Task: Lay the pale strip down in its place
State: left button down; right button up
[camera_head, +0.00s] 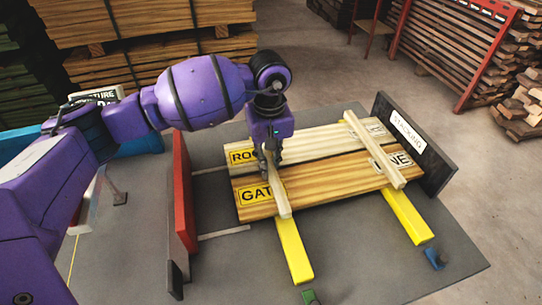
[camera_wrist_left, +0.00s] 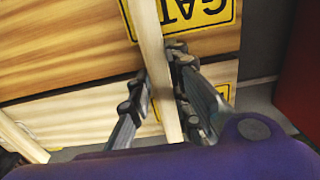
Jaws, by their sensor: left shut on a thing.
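My left gripper (camera_head: 269,168) is shut on a pale strip (camera_head: 280,200) near the left end of two boards. In the left wrist view the strip (camera_wrist_left: 148,32) runs between the fingers (camera_wrist_left: 160,88). It crosses both boards, roughly in line with the left yellow bearer (camera_head: 293,250). I cannot tell whether it touches them. The near board (camera_head: 320,187) is brown with a yellow GAT label; the far board (camera_head: 310,142) is paler with a ROO label. A second pale strip (camera_head: 374,150) lies across them at the right, above the right yellow bearer (camera_head: 408,217). My right gripper is out of view.
A dark end plate with a white sign (camera_head: 408,131) stands at the right, and a red upright panel (camera_head: 183,190) at the left. A blue block (camera_head: 436,258) and a green block (camera_head: 310,297) sit at the front. The grey table (camera_head: 370,265) is clear between the bearers.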

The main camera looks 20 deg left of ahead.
aim_at(270, 163)
pick_arm(q)
jog(key=c, duration=1.6)
grip_release()
notch_tip(270, 163, up, 12)
jog(key=shift+r, duration=0.2)
jog(key=shift+r, duration=0.1)
